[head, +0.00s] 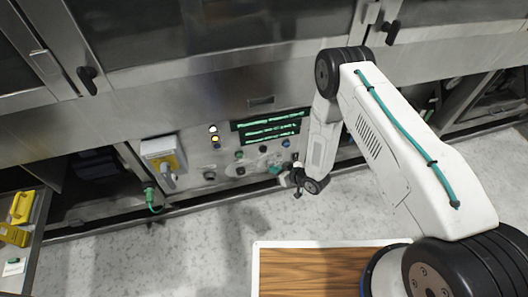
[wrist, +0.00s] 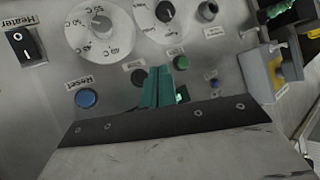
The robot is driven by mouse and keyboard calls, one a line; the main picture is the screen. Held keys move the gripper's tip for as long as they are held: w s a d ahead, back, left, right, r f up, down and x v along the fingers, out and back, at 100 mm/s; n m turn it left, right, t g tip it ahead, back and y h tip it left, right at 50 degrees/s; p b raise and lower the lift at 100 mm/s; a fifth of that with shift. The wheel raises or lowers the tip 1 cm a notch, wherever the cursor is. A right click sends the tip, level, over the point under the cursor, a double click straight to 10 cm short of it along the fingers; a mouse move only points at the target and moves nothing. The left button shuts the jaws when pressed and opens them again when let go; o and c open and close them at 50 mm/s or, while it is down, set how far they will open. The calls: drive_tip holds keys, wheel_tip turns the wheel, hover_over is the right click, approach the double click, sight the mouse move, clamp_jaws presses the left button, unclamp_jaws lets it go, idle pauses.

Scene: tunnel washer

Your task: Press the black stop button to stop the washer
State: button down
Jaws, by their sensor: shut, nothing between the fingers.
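The black stop button (wrist: 138,77) shows in the wrist view just left of my fingertips and is partly hidden by them; its small label above is blurred. In the head view the black button (head: 263,149) sits on the panel below the green display. My gripper (wrist: 160,72) has its teal fingers together with nothing between them, in front of the panel. In the head view my gripper (head: 275,169) is low at the panel, below and right of the button. I cannot tell whether the fingertips touch the panel.
Around the button are a green button (wrist: 181,62), a blue reset button (wrist: 87,98), a large white dial (wrist: 102,30), a black knob (wrist: 166,11) and a heater switch (wrist: 22,43). A grey and yellow switch box (head: 163,155) juts out at left. A wooden-topped surface (head: 310,270) stands below.

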sight(264, 151)
drive_tip(key=shift+s+a+f+y, duration=0.2)
drive_tip(key=shift+s+f+y, duration=0.1)
drive_tip(key=shift+s+f, duration=0.45)
drive_tip(key=shift+r, duration=0.15)
drive_tip(key=w+a, duration=0.2)
drive_tip(key=w, duration=0.6)
drive_tip(key=shift+w+a, duration=0.2)
drive_tip(key=shift+a, duration=0.05)
drive_tip(key=shift+w, duration=0.15)
idle(1.4)
drive_tip(key=shift+w+a, duration=0.1)
drive_tip(key=shift+w, duration=0.15)
drive_tip(key=shift+w+a, duration=0.15)
drive_tip(key=shift+w, duration=0.35)
idle(0.7)
drive_tip(key=shift+s+d, duration=0.3)
drive_tip(key=shift+s, duration=0.6)
